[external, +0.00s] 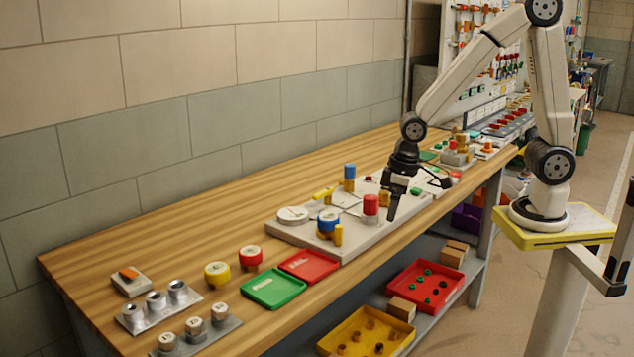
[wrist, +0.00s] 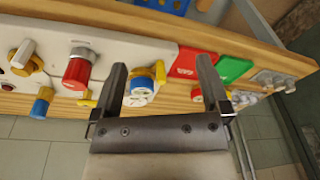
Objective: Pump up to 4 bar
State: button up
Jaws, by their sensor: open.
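A pale panel (external: 283,232) on the bench carries the fittings. On it are a round white dial-like disc (external: 293,214), a blue round knob with yellow parts (external: 328,218), a red cylinder (external: 371,205), a blue cylinder (external: 349,178) and a yellow bar (external: 322,194). I cannot tell which is the pump handle, and no pressure reading is legible. In the wrist view the red cylinder (wrist: 78,70) is left of my open gripper (wrist: 161,62); a blue-topped part (wrist: 140,83) shows between the fingers.
Red (external: 310,265) and green (external: 273,288) trays lie left of the panel, with yellow (external: 217,274) and red (external: 250,257) knobs behind. Metal holders (external: 160,310) stand at the bench's left end. The back left of the bench is clear. Bins (external: 425,287) sit on the lower shelf.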

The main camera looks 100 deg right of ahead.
jog(key=s+a+n, duration=0.4)
jog(key=a, duration=0.2)
jog(key=shift+a+f+t, duration=0.25)
jog(key=shift+f+t, duration=0.15)
jog(key=shift+w, duration=0.1)
dwell(2.7)
